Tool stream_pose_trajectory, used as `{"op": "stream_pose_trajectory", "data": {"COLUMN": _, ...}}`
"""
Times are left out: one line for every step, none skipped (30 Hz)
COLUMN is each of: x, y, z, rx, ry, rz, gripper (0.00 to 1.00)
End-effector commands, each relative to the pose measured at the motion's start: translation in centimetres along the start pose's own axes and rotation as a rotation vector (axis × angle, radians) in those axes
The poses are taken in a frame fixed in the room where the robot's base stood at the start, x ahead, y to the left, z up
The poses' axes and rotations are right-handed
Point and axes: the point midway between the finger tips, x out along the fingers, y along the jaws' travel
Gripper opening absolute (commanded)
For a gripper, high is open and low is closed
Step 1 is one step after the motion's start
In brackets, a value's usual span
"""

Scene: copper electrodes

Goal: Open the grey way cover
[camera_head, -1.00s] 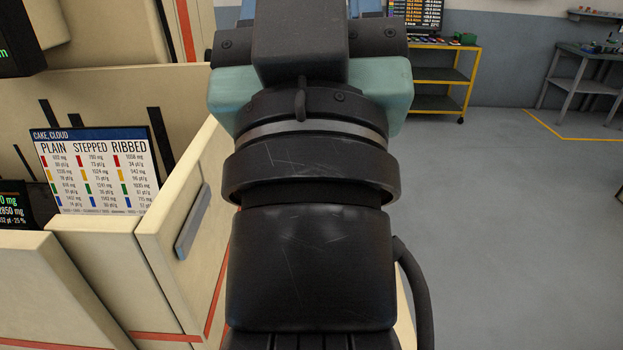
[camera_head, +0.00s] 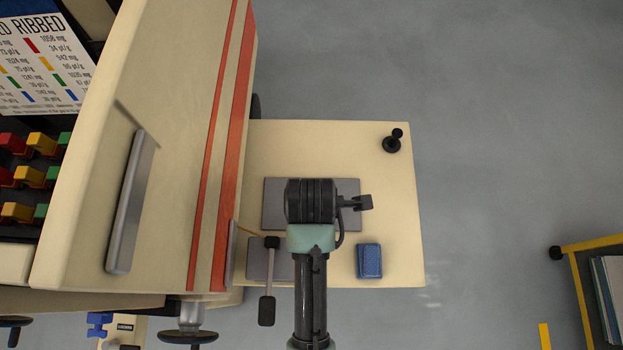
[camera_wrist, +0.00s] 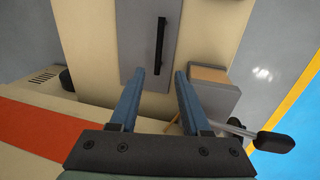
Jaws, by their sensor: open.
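In the wrist view a grey cover panel (camera_wrist: 133,42) with a black bar handle (camera_wrist: 161,45) lies on a beige surface. My gripper (camera_wrist: 160,74) is open and empty. Its two blue fingers are apart, and the lower end of the handle shows between and beyond their tips. I cannot tell the gap in depth. In the head view a large grey panel (camera_head: 275,205), which looks like the same cover, lies flat on the beige bed, partly hidden under my arm. The handle and my fingers are hidden in that view.
A lever with a black knob (camera_head: 267,312) stands by a smaller grey block (camera_head: 256,262); the knob (camera_wrist: 273,142) is close right of my gripper. A blue block (camera_head: 369,261) and a black joystick (camera_head: 391,144) are on the bed. The striped machine housing (camera_head: 185,130) rises at left.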

Motion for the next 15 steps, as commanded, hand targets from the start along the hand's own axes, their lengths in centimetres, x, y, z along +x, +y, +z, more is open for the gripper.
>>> {"op": "stream_pose_trajectory", "data": {"x": 1.1, "y": -0.1, "z": 0.0, "rx": 0.001, "ry": 0.0, "rz": -0.003, "gripper": 0.47}}
{"op": "stream_pose_trajectory", "data": {"x": 1.8, "y": -0.1, "z": 0.0, "rx": 0.001, "ry": 0.0, "rz": -0.003, "gripper": 0.47}}
{"op": "stream_pose_trajectory", "data": {"x": 2.7, "y": -0.1, "z": 0.0, "rx": 0.002, "ry": 0.0, "rz": -0.003, "gripper": 0.47}}
{"op": "stream_pose_trajectory", "data": {"x": 3.3, "y": -0.1, "z": 0.0, "rx": 0.002, "ry": 0.0, "rz": -0.002, "gripper": 0.47}}
{"op": "stream_pose_trajectory", "data": {"x": 4.0, "y": 0.0, "z": 0.0, "rx": 0.002, "ry": 0.0, "rz": -0.002, "gripper": 0.47}}
{"op": "stream_pose_trajectory", "data": {"x": 4.8, "y": 0.1, "z": 0.0, "rx": 0.002, "ry": 0.0, "rz": 0.0, "gripper": 0.47}}
{"op": "stream_pose_trajectory", "data": {"x": 5.4, "y": 0.0, "z": 0.0, "rx": 0.002, "ry": 0.0, "rz": -0.001, "gripper": 0.47}}
{"op": "stream_pose_trajectory", "data": {"x": 6.0, "y": 0.0, "z": 0.0, "rx": 0.002, "ry": 0.0, "rz": 0.0, "gripper": 0.47}}
{"op": "stream_pose_trajectory", "data": {"x": 6.8, "y": 0.1, "z": 0.0, "rx": 0.002, "ry": 0.0, "rz": 0.002, "gripper": 0.47}}
{"op": "stream_pose_trajectory", "data": {"x": 7.3, "y": 0.1, "z": 0.0, "rx": 0.002, "ry": 0.0, "rz": 0.0, "gripper": 0.47}}
{"op": "stream_pose_trajectory", "data": {"x": 7.8, "y": 0.1, "z": 0.0, "rx": 0.002, "ry": 0.0, "rz": 0.002, "gripper": 0.47}}
{"op": "stream_pose_trajectory", "data": {"x": 8.4, "y": 0.1, "z": 0.0, "rx": 0.003, "ry": 0.0, "rz": 0.002, "gripper": 0.47}}
{"op": "stream_pose_trajectory", "data": {"x": 8.8, "y": 0.1, "z": 0.0, "rx": 0.003, "ry": 0.0, "rz": 0.003, "gripper": 0.47}}
{"op": "stream_pose_trajectory", "data": {"x": 9.1, "y": 0.2, "z": 0.0, "rx": 0.003, "ry": 0.0, "rz": 0.003, "gripper": 0.47}}
{"op": "stream_pose_trajectory", "data": {"x": 9.6, "y": 0.2, "z": 0.0, "rx": 0.003, "ry": 0.0, "rz": 0.003, "gripper": 0.47}}
